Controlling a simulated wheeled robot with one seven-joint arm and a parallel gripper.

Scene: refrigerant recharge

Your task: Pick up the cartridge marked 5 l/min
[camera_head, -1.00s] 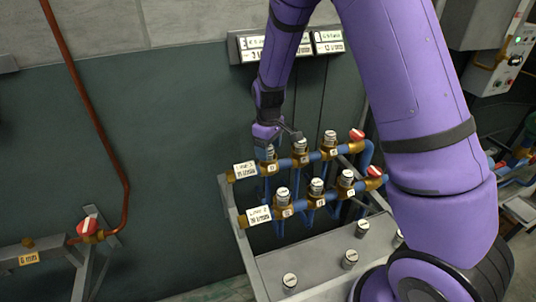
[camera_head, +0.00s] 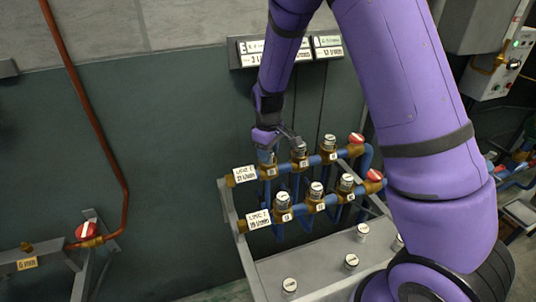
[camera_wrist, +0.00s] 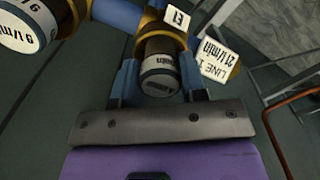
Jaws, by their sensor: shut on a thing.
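My gripper (camera_head: 268,148) is at the left-end cartridge (camera_head: 265,157) of the back pipe row, the row with the LINE 1 label (camera_head: 245,174). In the wrist view its two fingers (camera_wrist: 160,82) are shut on that cartridge (camera_wrist: 161,80), one on each side. The cartridge is silver with a white label ending in "min"; its number is not readable. It still sits at its brass socket (camera_wrist: 158,28) with the tag E1. A neighbouring cartridge (camera_wrist: 28,28), marked l/min with a digit like 6 or 9, stands clear of the fingers.
The front row, with its LINE 2 label (camera_head: 259,219), holds several cartridges close by. Several loose cartridges stand on the grey bench top (camera_head: 310,266). Red valve handles (camera_head: 357,138) end the rows at right. A sign board (camera_head: 290,50) hangs on the wall behind.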

